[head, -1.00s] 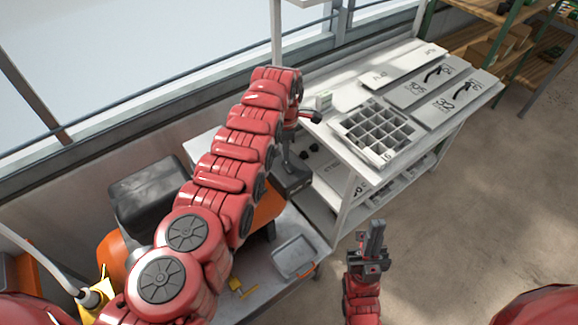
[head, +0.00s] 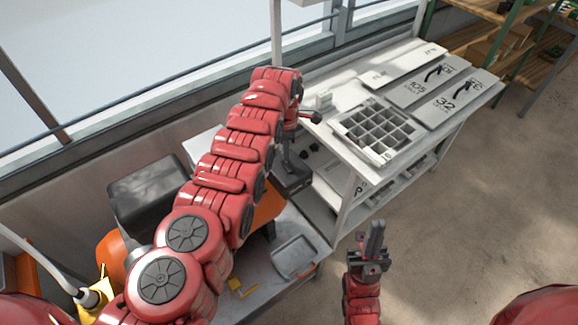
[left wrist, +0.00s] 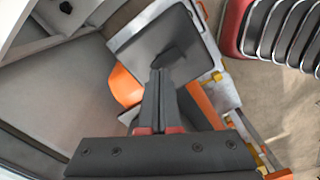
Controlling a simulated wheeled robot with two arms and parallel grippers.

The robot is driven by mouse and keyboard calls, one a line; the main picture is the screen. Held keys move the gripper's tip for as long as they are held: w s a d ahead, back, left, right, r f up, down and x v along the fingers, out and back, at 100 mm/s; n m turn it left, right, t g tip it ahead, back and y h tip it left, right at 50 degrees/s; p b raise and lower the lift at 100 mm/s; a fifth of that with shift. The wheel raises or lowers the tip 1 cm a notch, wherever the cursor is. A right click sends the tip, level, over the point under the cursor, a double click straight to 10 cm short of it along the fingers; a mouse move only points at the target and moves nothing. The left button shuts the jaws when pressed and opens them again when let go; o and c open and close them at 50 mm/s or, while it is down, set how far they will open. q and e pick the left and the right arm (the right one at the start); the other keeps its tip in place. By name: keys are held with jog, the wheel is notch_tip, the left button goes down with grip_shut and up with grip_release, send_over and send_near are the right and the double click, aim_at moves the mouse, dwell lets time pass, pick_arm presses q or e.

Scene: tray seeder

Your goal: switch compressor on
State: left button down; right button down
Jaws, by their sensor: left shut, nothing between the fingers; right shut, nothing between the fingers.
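The compressor shows as an orange body (head: 265,212) with dark parts, partly hidden behind my left arm. A dark box (head: 293,183) sits at its right end. My left gripper (head: 288,160) points down just above this box. In the left wrist view my left gripper (left wrist: 160,75) is shut and empty, its tips over or against a dark grey panel (left wrist: 150,42); I cannot tell whether they touch. Orange bodywork (left wrist: 124,86) shows beside it. No switch can be made out clearly. My right gripper (head: 373,232) is shut and empty, pointing up over the floor.
A white bench (head: 330,128) with a seed tray (head: 345,125) and several labelled plates stands at the back right. A dark box (head: 150,190) stands at left. Floor at right is clear.

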pick_arm(q)
jog(key=shift+s+f+b, duration=0.1)
jog(key=shift+f+b, duration=0.7)
jog(key=shift+f, duration=0.05)
jog(key=shift+r, duration=0.1)
notch_tip(320, 180, up, 2)
jog(key=shift+r+p, duration=0.2)
jog(key=shift+p, duration=1.05)
notch_tip(320, 180, up, 2)
jog(key=shift+r+p, duration=0.15)
jog(key=shift+p, duration=0.6)
jog(key=shift+r, duration=0.6)
jog(key=shift+r+p, duration=0.4)
jog(key=shift+r, duration=0.1)
